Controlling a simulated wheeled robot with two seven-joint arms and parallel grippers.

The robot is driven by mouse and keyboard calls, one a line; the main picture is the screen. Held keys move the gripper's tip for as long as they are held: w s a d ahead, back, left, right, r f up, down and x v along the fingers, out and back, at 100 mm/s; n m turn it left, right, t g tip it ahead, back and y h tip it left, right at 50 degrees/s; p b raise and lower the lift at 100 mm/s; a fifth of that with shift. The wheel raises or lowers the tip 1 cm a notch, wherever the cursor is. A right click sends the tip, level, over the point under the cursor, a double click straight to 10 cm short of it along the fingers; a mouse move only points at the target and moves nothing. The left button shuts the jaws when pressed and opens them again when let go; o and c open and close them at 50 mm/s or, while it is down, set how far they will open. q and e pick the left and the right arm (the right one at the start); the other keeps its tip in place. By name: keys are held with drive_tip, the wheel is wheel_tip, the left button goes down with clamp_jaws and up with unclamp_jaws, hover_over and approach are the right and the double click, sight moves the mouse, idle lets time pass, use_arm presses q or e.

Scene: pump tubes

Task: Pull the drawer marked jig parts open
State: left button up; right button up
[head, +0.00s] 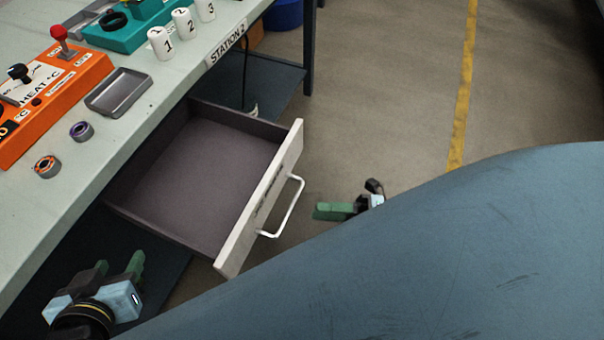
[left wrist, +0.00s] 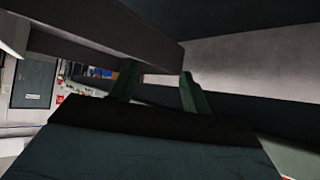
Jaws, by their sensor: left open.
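The drawer (head: 222,160) under the bench stands pulled well out, and its inside looks empty. Its pale front (head: 245,232) carries dark lettering that is too slanted to read, and a white bar handle (head: 289,208). My left gripper (head: 119,264) is at the lower left, beside the drawer's near side and away from the handle. The left wrist view shows its green fingers (left wrist: 158,85) apart, with nothing held between them. My right gripper (head: 320,211) is partly in view just right of the handle, apart from it; its jaw opening cannot be made out.
The bench top (head: 130,135) holds an orange heater unit (head: 60,95), a metal tray (head: 119,92), two small rings and numbered white cups (head: 161,43). A lower shelf (head: 265,82) runs beneath. The floor (head: 380,90) beyond the drawer is clear.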

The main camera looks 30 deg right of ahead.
use_arm(q)
drive_tip(key=shift+s+a+f+g, duration=0.25)
drive_tip(key=shift+s+f+g, duration=0.15)
drive_tip(key=shift+s, duration=0.05)
use_arm(e)
drive_tip(key=v, duration=0.5)
drive_tip(key=shift+s+d+f, duration=0.1)
drive_tip(key=shift+s+d, duration=0.05)
drive_tip(key=shift+d, duration=0.2)
